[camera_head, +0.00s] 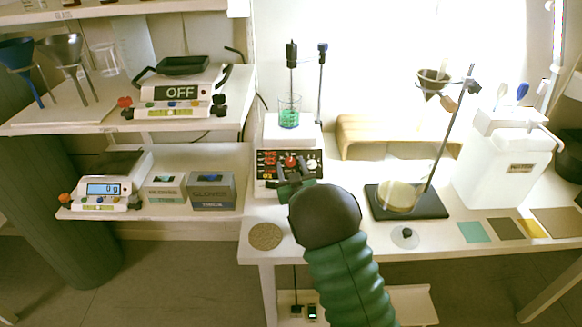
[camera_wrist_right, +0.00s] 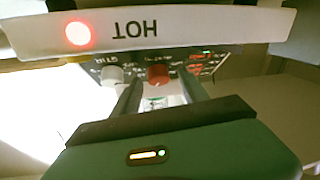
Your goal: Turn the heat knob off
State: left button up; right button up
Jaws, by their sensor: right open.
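The hot plate (camera_head: 292,133) stands at the left end of the bench, with a black control panel on its front. A red knob (camera_head: 290,160), apparently the heat knob, sits mid-panel; a white knob (camera_head: 312,164) is on its right. The wrist view is upside down: the red knob (camera_wrist_right: 158,74) shows between my right fingers, the white knob (camera_wrist_right: 112,74) to its left. My right gripper (camera_head: 292,175) is open in front of the panel; finger contact with the red knob cannot be told. My left gripper is not in view.
A beaker of green liquid (camera_head: 289,117) stands on the hot plate. A red light (camera_wrist_right: 78,34) glows beside the word HOT on the plate's edge. A stand with a black base (camera_head: 430,203) is to the right. A round cork mat (camera_head: 265,236) lies front left.

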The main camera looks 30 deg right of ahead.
grip_shut()
